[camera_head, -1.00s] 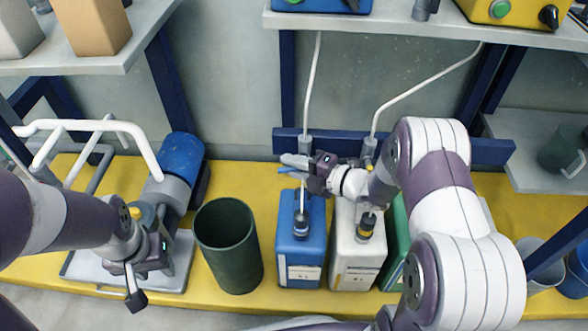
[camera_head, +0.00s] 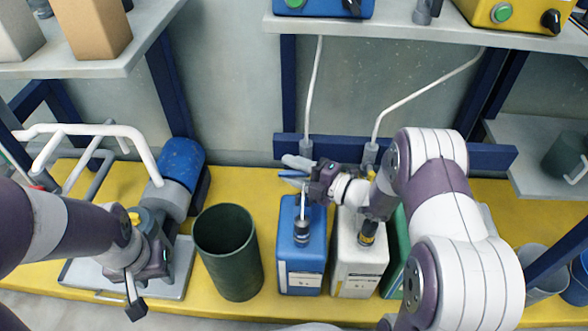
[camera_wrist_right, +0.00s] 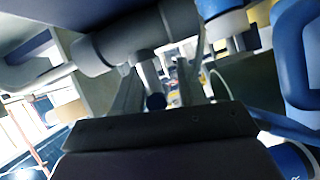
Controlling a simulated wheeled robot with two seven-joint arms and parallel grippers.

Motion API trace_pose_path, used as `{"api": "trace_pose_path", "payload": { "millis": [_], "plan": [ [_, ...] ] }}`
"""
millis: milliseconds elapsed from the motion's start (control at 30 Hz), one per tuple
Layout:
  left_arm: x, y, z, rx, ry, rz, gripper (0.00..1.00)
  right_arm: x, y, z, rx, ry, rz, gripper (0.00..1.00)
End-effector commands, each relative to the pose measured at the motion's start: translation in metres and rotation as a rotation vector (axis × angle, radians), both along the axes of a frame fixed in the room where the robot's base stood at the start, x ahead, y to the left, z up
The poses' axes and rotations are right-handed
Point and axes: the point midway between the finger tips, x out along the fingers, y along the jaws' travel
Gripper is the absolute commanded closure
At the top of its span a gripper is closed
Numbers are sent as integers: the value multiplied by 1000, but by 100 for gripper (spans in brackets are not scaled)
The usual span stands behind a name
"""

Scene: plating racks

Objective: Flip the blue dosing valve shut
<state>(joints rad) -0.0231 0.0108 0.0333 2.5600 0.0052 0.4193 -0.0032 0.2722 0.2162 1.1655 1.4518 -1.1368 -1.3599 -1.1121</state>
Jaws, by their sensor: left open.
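The blue dosing valve shows in the head view as a grey body (camera_head: 298,161) with a thin blue lever (camera_head: 291,174), which lies roughly sideways above the blue canister (camera_head: 302,270). My right gripper (camera_head: 309,182) is at the lever's right end and hides part of the valve. Whether it touches the lever is unclear. In the right wrist view its two fingers (camera_wrist_right: 165,85) stand apart, with a grey stem seen between them. My left gripper (camera_head: 136,298) is open and empty, low over the grey tray at the left.
A dark green bin (camera_head: 228,252) stands between my left gripper and the blue canister. A white canister (camera_head: 357,262) and a green one stand close to its right. Thin white pipes (camera_head: 312,90) run down the wall. A shelf (camera_head: 400,27) overhangs behind.

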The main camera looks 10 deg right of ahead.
Motion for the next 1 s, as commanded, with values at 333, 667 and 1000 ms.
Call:
{"api": "trace_pose_path", "payload": {
  "millis": [333,667,1000],
  "plan": [
    [0,0,16,0,0,0,57,0,0,20,-1,-2,-1,59],
    [0,0,61,0,0,0,57,-26,-32,77,0,-12,-8,24],
    [0,0,94,0,0,0,57,-73,-78,112,-2,-7,-8,59]
  ]
}}
